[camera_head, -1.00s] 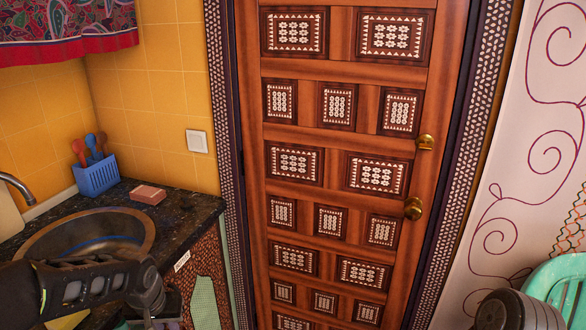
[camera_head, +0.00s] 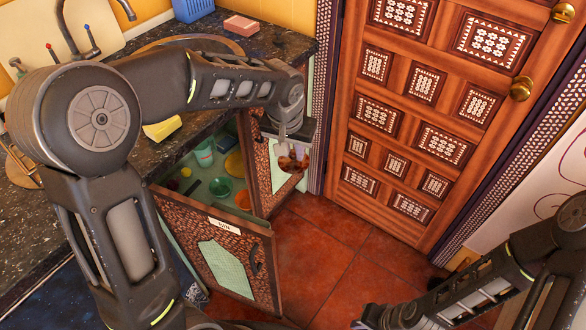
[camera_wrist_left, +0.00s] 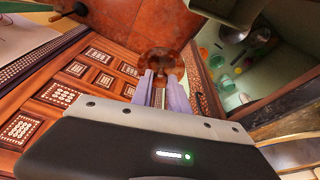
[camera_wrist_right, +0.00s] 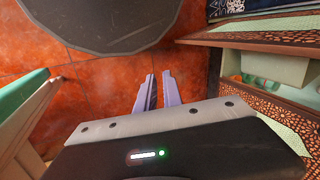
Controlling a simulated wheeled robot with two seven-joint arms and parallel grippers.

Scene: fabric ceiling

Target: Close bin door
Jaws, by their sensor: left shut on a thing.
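The sink cabinet stands open in the head view. One patterned wooden door (camera_head: 268,262) with a mint panel and a small white label stands swung outward at the front. A second patterned door (camera_head: 263,172) stands beside the opening near the doorway; I cannot tell for sure which is the bin door. My left gripper (camera_head: 290,140) is beside the second door, shut on a mottled brown thing (camera_head: 293,162). This brown thing also shows at its fingertips in the left wrist view (camera_wrist_left: 160,60). My right gripper (camera_wrist_right: 158,80) is empty above the floor, with a narrow gap between its fingers.
Bowls and other kitchen things, including a green bowl (camera_head: 220,187), lie inside the cabinet. The dark counter (camera_head: 270,42) is above. The carved room door (camera_head: 400,120) stands behind, to the right. Red floor tiles (camera_head: 345,260) are clear between the cabinet and that door.

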